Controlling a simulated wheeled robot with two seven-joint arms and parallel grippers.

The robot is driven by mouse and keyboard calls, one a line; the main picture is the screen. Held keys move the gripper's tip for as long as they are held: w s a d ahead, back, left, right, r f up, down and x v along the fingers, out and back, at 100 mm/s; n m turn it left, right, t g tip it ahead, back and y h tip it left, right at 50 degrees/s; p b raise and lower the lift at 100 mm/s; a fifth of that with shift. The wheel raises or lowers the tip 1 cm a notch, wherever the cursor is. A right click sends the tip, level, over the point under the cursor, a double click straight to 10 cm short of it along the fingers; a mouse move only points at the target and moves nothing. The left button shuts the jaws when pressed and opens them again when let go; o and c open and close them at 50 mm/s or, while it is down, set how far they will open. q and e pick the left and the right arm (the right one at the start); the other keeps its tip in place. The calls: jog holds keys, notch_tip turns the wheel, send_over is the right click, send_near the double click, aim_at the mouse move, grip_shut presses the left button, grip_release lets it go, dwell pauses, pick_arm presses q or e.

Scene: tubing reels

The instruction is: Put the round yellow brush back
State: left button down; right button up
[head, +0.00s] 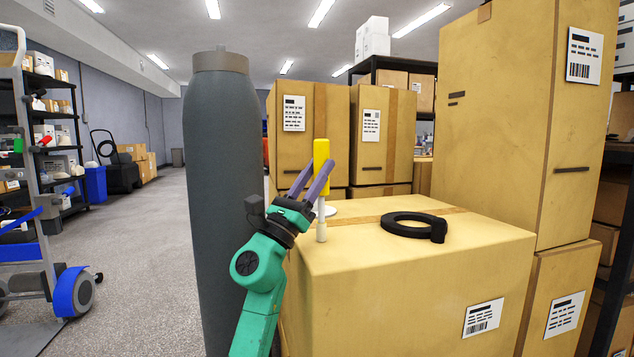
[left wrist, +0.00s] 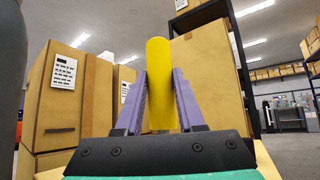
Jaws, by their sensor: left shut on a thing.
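The round yellow brush (head: 321,150) is upright, with its yellow part on top and a thin pale part running down to a whitish lower end. My left gripper (head: 317,170) is shut on the yellow part, with a purple finger on either side. The left wrist view shows the yellow brush (left wrist: 160,85) between the fingers. The pale lower end is at the near left part of a large cardboard box's top (head: 370,255); I cannot tell whether it touches. My right gripper is not in view.
A black ring-shaped thing (head: 415,224) lies on the box top, and a white round thing (head: 329,210) is partly hidden behind the brush. A tall dark grey cylinder (head: 222,200) stands close left of my arm. Tall cartons (head: 520,110) stand at the right and behind. Open floor lies left.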

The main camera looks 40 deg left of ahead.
pick_arm(q)
jog(key=shift+s+r, duration=0.1)
jog(key=c, duration=0.5)
grip_release()
jog(key=shift+r, duration=0.1)
jog(key=b+v, duration=0.2)
jog(key=v, duration=1)
